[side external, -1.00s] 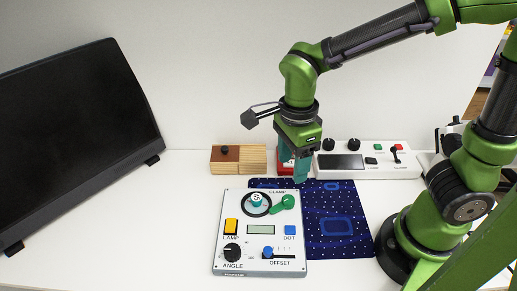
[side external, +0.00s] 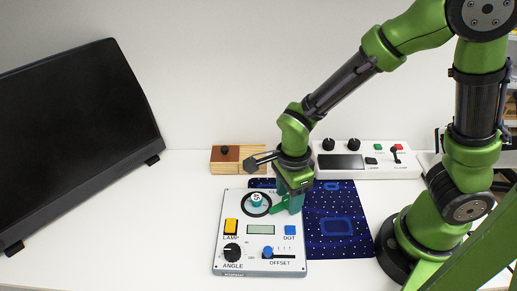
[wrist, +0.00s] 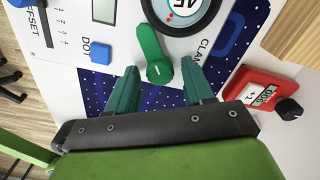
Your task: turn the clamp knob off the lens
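The clamp knob (wrist: 151,50) is a green lever with a round end. In the wrist view its narrow end reaches the black rim of the round lens (wrist: 183,10). In the side view the lens (side external: 257,199) sits in its black ring on the white panel (side external: 236,208), and the knob is mostly hidden behind my gripper (side external: 290,205). My gripper (wrist: 164,84) is open, with its two teal fingers apart. The knob's round end lies between and just ahead of the fingertips, with gaps on both sides. I see no contact.
The panel also carries a yellow lamp switch (side external: 231,227), a black angle dial (side external: 232,252), an offset slider (side external: 268,252) and a blue dot button (side external: 290,230). A red device (wrist: 262,92) and a wooden box (side external: 238,160) are close by. A black monitor (side external: 75,140) stands left.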

